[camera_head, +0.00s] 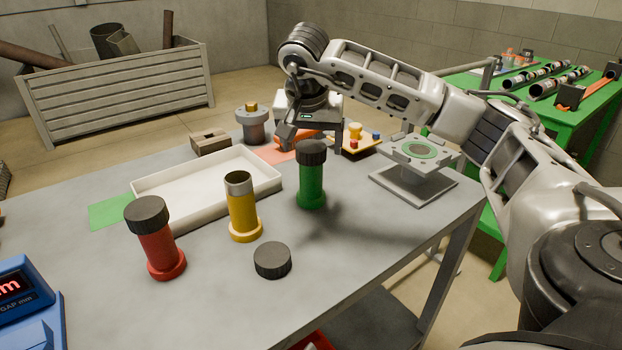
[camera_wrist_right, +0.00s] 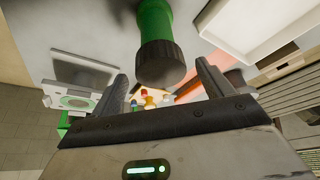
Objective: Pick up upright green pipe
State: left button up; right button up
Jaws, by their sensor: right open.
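The green pipe (camera_head: 311,186) stands upright on the grey table, with a black ribbed cap (camera_head: 311,152) on top. My right gripper (camera_head: 311,139) is open and empty, just behind and above the cap in the head view. In the right wrist view, the green pipe (camera_wrist_right: 154,20) and its cap (camera_wrist_right: 160,64) show between and beyond the spread fingers of my right gripper (camera_wrist_right: 162,78). I see no contact between them. My left gripper is in neither view.
A red capped pipe (camera_head: 160,250), an open yellow pipe (camera_head: 242,210) and a loose black cap (camera_head: 272,260) stand left and front. A white tray (camera_head: 178,208) lies left. A grey fixture (camera_head: 414,178) is at right. Bare tabletop lies in front of the green pipe.

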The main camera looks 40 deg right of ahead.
aim_at(311, 176)
jog(key=x, duration=0.5)
jog(key=shift+s+a, duration=0.15)
jog(key=shift+a, duration=0.1)
jog(key=c, duration=1.3)
jog(key=shift+r, duration=0.15)
